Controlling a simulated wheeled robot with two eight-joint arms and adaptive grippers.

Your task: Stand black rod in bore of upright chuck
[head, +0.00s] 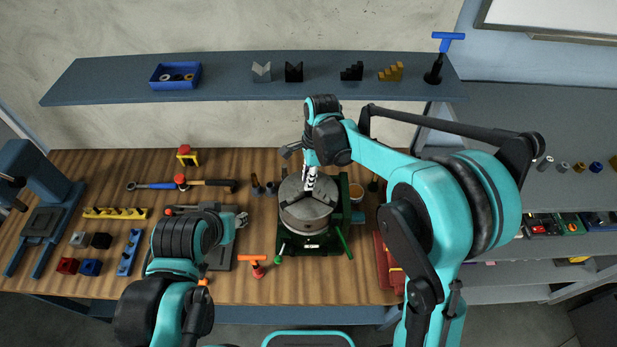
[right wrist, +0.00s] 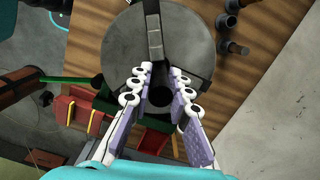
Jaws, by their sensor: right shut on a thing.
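The upright grey chuck (head: 303,215) stands on a green base on the wooden bench, its round face up. My right gripper (head: 310,182) is pointed down over the chuck's middle. In the right wrist view its pale fingers (right wrist: 160,92) are shut around a dark round thing (right wrist: 160,97), seen end-on, which I take for the black rod. The chuck's face (right wrist: 120,48) lies behind it. The fingers hide the bore, so I cannot tell whether the rod's lower end is inside it. My left gripper (head: 240,219) is over a dark vise, its jaws too small to read.
A hammer (head: 208,183) and a yellow rack (head: 115,213) lie on the bench at the left. An orange-handled tool (head: 257,262) stands left of the chuck's base, and a red box (head: 388,262) lies to its right. A shelf (head: 220,88) runs behind.

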